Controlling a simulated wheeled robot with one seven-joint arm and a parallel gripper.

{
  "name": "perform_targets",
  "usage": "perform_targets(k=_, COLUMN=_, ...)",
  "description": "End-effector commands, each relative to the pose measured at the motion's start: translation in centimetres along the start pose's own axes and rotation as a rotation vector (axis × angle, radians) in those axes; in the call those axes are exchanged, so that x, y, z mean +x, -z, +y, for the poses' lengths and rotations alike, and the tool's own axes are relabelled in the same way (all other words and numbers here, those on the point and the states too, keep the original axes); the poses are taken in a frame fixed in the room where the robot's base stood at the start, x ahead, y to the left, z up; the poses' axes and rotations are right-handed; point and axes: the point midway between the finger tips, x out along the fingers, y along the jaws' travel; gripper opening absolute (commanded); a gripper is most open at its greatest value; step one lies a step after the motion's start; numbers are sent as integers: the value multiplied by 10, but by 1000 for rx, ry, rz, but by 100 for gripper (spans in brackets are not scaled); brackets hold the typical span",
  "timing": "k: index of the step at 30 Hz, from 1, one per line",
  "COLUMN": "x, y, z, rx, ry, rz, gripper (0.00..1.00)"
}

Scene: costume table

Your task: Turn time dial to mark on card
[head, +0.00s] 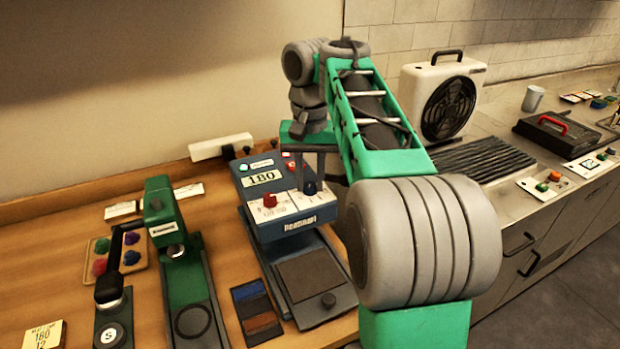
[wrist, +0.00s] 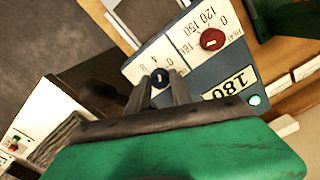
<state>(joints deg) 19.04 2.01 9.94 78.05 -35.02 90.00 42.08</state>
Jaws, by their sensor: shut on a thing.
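In the wrist view the fingertips (wrist: 167,88) are at the dial (wrist: 160,75), which has a white pointer line. Marks 0, 4 and 8 show beside it; the fingers hide other marks, so the exact setting is unclear. The card (head: 45,335) at the lower left reads 180 and 12.
A red heat dial (head: 269,200) sits left of the time dial, under a display (head: 263,178) reading 180. A green press (head: 180,255) stands to the left. A white fan box (head: 437,95) stands on the right-hand counter.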

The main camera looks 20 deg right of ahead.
Motion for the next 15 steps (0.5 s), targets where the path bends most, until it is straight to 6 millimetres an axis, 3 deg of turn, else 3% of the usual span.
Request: perform_targets(k=15, x=1, y=0, z=0, rx=-489, ry=0, rz=-2, gripper=0)
